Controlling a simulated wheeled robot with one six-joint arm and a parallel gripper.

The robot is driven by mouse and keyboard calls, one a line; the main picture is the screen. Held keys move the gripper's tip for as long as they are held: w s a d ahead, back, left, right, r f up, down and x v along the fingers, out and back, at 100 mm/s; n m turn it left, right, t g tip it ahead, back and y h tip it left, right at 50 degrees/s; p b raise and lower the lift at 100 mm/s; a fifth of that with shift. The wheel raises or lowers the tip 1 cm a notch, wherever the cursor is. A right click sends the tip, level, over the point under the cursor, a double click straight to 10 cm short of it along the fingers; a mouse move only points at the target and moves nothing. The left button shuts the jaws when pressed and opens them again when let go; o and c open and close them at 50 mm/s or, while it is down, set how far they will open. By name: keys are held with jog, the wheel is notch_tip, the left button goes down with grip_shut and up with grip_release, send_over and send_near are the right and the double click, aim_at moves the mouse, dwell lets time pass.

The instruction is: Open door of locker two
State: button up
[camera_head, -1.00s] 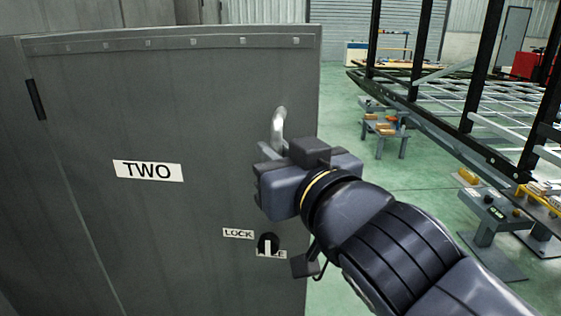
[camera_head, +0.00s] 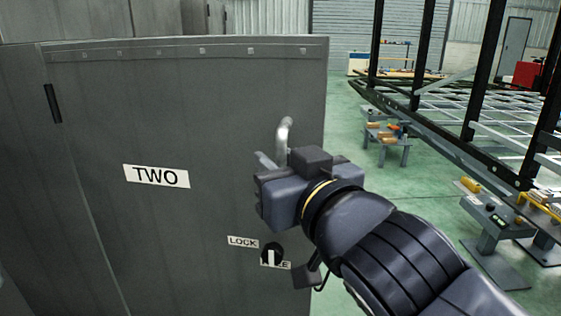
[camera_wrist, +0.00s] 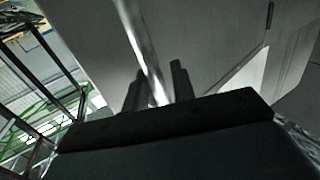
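The grey door of locker two (camera_head: 200,120) fills the left of the head view, with a white TWO sign (camera_head: 156,176). A pale curved handle (camera_head: 284,132) stands near its right edge. My gripper (camera_head: 274,160) is at the handle; the head view partly hides the fingers. In the wrist view the handle bar (camera_wrist: 142,45) passes between my two fingers (camera_wrist: 157,88), which look shut on it. Below, a black knob (camera_head: 271,253) with a white pointer sits by a LOCK label (camera_head: 243,242); its pointer points down over a second, partly covered label. I cannot clearly see a gap at the door.
A trailer chassis frame (camera_head: 470,130) with black uprights stands at the right. A grey stand (camera_head: 495,225) is at the lower right, and a small work stand (camera_head: 388,140) is farther back.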

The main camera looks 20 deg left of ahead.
jog(key=shift+o, duration=0.5)
jog(key=shift+d, duration=0.1)
jog(key=p+v, duration=0.1)
jog(key=v, duration=0.9)
jog(key=shift+s+d, duration=0.15)
jog(key=shift+s, duration=0.15)
jog(key=shift+w, duration=0.15)
jog(key=shift+b+x, duration=0.5)
jog(key=shift+x, duration=4.8)
jog(key=shift+f, duration=0.1)
